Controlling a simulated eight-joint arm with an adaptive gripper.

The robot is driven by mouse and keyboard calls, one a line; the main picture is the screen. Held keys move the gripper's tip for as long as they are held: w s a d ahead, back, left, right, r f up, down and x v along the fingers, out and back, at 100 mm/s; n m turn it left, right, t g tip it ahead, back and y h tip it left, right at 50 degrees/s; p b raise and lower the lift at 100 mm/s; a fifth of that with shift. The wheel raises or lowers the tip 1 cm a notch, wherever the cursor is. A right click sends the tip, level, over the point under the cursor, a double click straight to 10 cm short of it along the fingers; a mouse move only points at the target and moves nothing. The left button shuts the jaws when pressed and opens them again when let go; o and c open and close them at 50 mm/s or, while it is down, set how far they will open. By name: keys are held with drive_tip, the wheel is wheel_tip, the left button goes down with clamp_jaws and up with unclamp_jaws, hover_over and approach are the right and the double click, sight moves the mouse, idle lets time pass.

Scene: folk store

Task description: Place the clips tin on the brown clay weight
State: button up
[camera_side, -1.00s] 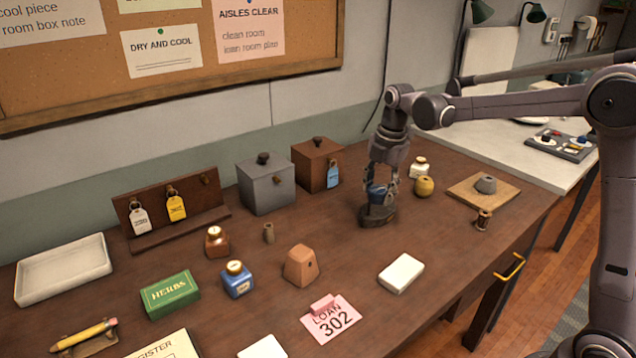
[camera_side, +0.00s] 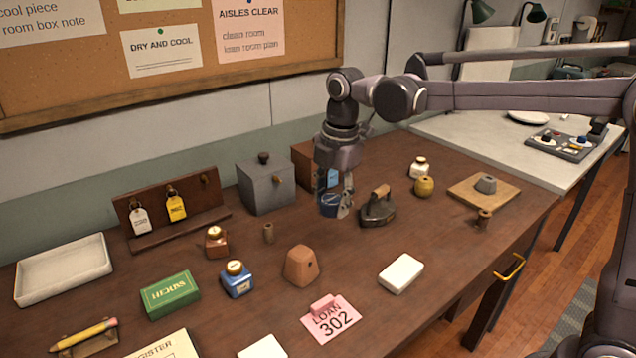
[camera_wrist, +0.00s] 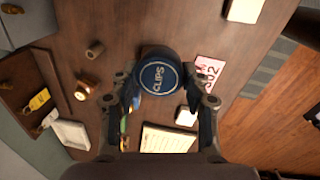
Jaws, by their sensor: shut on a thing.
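The clips tin (camera_side: 329,204) is a round blue tin, and its lid reads CLIPS in the wrist view (camera_wrist: 158,78). My gripper (camera_side: 336,203) is shut on it, with a finger on either side in the wrist view (camera_wrist: 160,84). The tin is held up above the table, left of the flat iron. The brown clay weight (camera_side: 300,266) is a tapered reddish-brown block with a small hole in its side. It stands on the table, lower left of the tin in the side view. Its top is bare. In the wrist view the tin largely hides what is beneath.
A dark flat iron (camera_side: 378,210) stands close right of my gripper. A grey lidded box (camera_side: 266,188) and a brown box (camera_side: 303,158) stand behind. Table between tin and weight is clear.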

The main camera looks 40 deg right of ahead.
hover_over(300, 250)
drive_tip(key=f, duration=0.4)
drive_tip(key=shift+s+f, duration=0.2)
drive_tip(key=shift+s, duration=0.05)
drive_tip(key=shift+f, duration=1.9)
drive_tip(key=shift+f, duration=0.15)
drive_tip(key=o, duration=1.2)
drive_tip(key=shift+c, duration=0.2)
wheel_tip(300, 250, up, 12)
drive_tip(key=s, duration=0.1)
drive_tip(key=s+d+f+m+t, duration=0.3)
drive_tip(key=s+d+f+m, duration=0.1)
drive_tip(key=s+d+m, duration=0.3)
drive_tip(key=s+d+f+m+t, duration=0.3)
drive_tip(key=s+d+m, duration=0.5)
drive_tip(key=s+m, duration=0.3)
drive_tip(key=shift+s+f+m, duration=0.3)
drive_tip(key=shift+f+m, duration=0.05)
drive_tip(key=shift+m, duration=0.55)
